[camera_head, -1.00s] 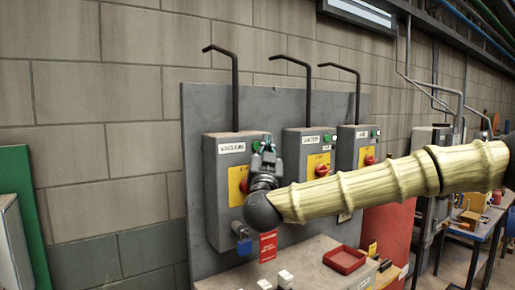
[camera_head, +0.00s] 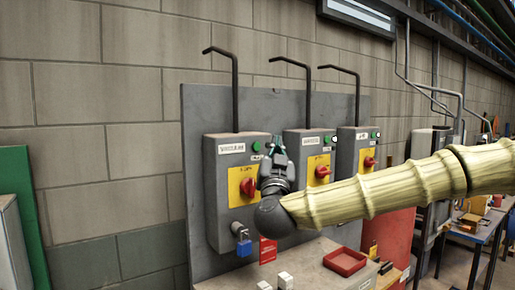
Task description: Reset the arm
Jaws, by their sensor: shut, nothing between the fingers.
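My gripper (camera_head: 276,152) is shut and empty. It points up in front of the right edge of the left grey switch box (camera_head: 218,200), in the gap beside the middle box. That left box has a yellow plate with a red rotary switch (camera_head: 248,187) and a green button (camera_head: 256,146). My arm (camera_head: 390,193), with a pale ribbed covering, comes in from the right and hides the lower part of the middle box (camera_head: 294,141).
A grey bench (camera_head: 318,272) below holds a red tray (camera_head: 345,261) and small white blocks (camera_head: 285,279). A red tag (camera_head: 267,249) hangs near the padlock. A red cylinder (camera_head: 388,232) stands right, under my arm. The brick wall at left is clear.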

